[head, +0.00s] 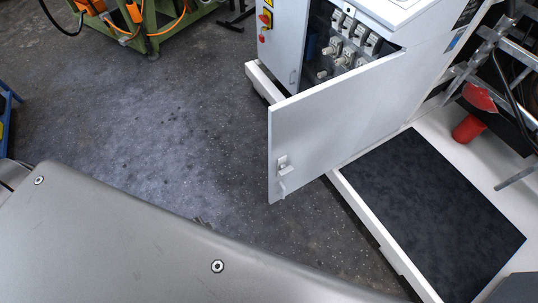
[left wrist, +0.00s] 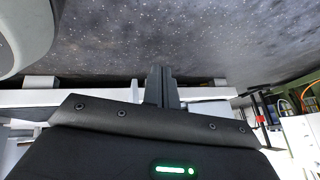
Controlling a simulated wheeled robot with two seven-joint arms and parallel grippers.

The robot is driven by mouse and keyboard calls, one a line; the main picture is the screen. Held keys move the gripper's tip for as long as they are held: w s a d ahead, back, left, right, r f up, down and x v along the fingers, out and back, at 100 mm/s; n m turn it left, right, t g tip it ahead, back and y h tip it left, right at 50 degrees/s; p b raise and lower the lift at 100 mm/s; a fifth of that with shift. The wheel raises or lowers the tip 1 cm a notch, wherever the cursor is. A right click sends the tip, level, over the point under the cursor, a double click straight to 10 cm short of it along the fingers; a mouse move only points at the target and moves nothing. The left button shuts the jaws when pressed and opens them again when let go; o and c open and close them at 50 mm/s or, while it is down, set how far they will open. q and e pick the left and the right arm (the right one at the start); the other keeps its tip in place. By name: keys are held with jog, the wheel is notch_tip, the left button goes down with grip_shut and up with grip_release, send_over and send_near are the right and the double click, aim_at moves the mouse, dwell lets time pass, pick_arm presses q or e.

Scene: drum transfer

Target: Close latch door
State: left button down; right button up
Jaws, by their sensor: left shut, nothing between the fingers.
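The latch door (head: 335,125) is a flat light-grey panel on the white cabinet (head: 287,45). It stands swung open in the head view, with the cabinet interior exposed behind it. A small latch handle (head: 283,172) sits near its free lower-left edge. My left gripper (left wrist: 161,72) is shut and empty in the left wrist view, its dark fingers pressed together. In the head view my grey arm cover hides most of it; a small dark tip shows at the cover's edge, apart from the door. My right gripper is in neither view.
Switchgear parts (head: 345,48) fill the open cabinet. A white base frame (head: 385,245) with a dark mat (head: 435,215) lies to the right. A red plug (head: 467,129) is at the far right. A green cart (head: 150,25) stands at the back left. The floor left of the door is clear.

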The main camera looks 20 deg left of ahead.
pick_arm(q)
jog(key=w+d+r+m+t+h+b, duration=0.1)
jog(key=w+r+m+t+h+b, duration=0.45)
jog(key=w+r, duration=0.8)
jog(key=d+r+m+g+h+b, duration=0.1)
jog(key=d+r+m+h, duration=0.3)
jog(key=d+r+m, duration=0.5)
jog(key=d+r+m+g+h+b, duration=0.15)
jog(key=r+m+h, duration=0.5)
jog(key=r, duration=0.65)
jog(key=w+d+m+y+p, duration=0.1)
jog(key=w+d, duration=0.1)
jog(key=d, duration=0.3)
jog(key=w+d+y, duration=0.1)
jog(key=w+d, duration=0.2)
jog(key=d, duration=0.1)
jog(key=w+a, duration=0.2)
jog(key=a, duration=0.1)
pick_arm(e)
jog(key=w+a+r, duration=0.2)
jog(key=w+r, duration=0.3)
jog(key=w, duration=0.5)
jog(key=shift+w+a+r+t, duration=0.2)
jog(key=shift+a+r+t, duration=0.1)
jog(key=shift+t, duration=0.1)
